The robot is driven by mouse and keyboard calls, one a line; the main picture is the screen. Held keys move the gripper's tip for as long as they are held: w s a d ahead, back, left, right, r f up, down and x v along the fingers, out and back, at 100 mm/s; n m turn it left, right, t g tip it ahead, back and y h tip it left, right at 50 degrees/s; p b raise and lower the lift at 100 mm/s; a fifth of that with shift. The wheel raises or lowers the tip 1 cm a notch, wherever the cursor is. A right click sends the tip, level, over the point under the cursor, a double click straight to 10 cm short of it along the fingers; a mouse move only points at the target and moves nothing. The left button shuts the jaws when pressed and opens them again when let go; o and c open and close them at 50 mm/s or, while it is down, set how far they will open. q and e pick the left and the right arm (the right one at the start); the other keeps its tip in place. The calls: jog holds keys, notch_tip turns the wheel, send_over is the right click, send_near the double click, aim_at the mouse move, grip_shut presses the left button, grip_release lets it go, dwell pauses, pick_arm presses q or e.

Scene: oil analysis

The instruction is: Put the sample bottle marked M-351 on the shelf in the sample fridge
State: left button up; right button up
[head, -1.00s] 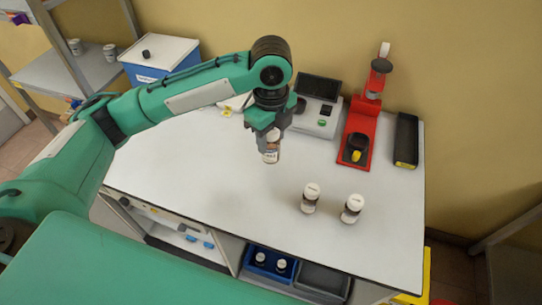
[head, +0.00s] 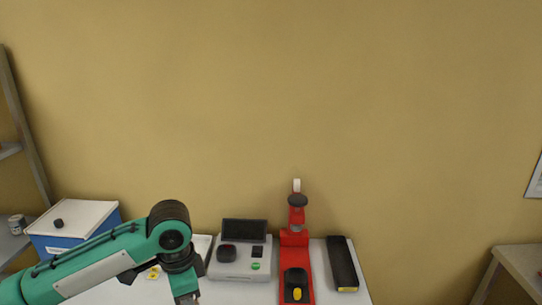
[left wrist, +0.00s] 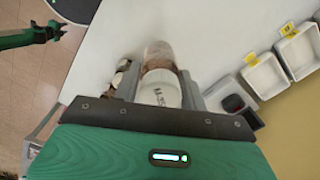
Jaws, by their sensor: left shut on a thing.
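My left gripper (left wrist: 160,88) is shut on a sample bottle (left wrist: 159,72) in the left wrist view. The bottle has a brownish body and a white label starting with M; the rest of the mark is not readable. In the head view only the forearm and wrist of my left arm show at the lower left; its fingers and the bottle are below the frame. A green arm with a dark gripper (left wrist: 56,31), probably my right one, shows small at the upper left of the wrist view; its jaws are unclear. No fridge is identifiable now.
On the bench stand a grey instrument (head: 240,262), a red stand (head: 294,243) and a black case (head: 342,264). A blue box with a white lid (head: 75,222) is at the left. White trays (left wrist: 296,53) lie on the bench in the wrist view.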

pick_arm(q)
jog(key=n, duration=0.2)
jog(key=a+f+n, duration=0.1)
jog(key=n, duration=0.1)
jog(key=a+n, duration=0.1)
jog(key=n, duration=0.2)
jog(key=shift+a+f, duration=0.1)
jog(key=shift+f, duration=0.1)
jog(key=s+a+f+n, duration=0.1)
jog(key=s+f+n, duration=0.4)
jog(key=f, duration=0.2)
jog(key=shift+a, duration=0.25)
jog(key=shift+w+r, duration=0.1)
